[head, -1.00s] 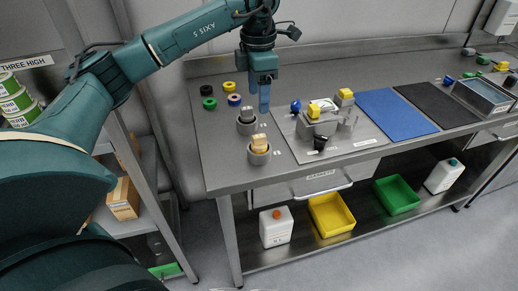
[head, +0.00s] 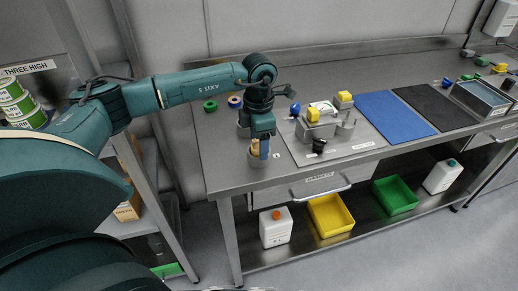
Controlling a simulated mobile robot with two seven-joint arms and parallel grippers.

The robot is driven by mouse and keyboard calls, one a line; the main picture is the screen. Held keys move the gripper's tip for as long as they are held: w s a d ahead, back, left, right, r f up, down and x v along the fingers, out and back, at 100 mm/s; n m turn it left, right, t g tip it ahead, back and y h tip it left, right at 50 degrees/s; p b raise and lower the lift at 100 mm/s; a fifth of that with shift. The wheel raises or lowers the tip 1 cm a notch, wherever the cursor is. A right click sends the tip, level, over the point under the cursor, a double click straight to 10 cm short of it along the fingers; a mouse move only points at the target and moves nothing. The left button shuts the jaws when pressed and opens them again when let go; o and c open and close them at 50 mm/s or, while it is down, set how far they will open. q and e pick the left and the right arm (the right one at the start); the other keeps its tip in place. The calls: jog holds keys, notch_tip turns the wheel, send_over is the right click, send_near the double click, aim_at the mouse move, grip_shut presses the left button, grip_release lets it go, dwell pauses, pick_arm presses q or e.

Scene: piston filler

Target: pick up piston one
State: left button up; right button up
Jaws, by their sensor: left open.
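A tan piston (head: 254,148) stands upright in a grey cup (head: 258,170) near the front left of the steel bench. My left gripper (head: 260,150) points down at this piston, open, with a blue finger in front of its right side. I cannot tell whether the fingers touch it. The second grey cup (head: 242,130) stands just behind, mostly hidden by my gripper, and its dark piston is covered. The tags by the cups are too small to read, so I cannot tell which piston is number one. My right gripper is out of view.
A filler block with yellow parts (head: 313,115) and a blue knob (head: 295,109) stands close to the right on a steel plate. A blue mat (head: 396,117) lies farther right.

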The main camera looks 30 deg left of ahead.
pick_arm(q)
jog(key=c, duration=1.3)
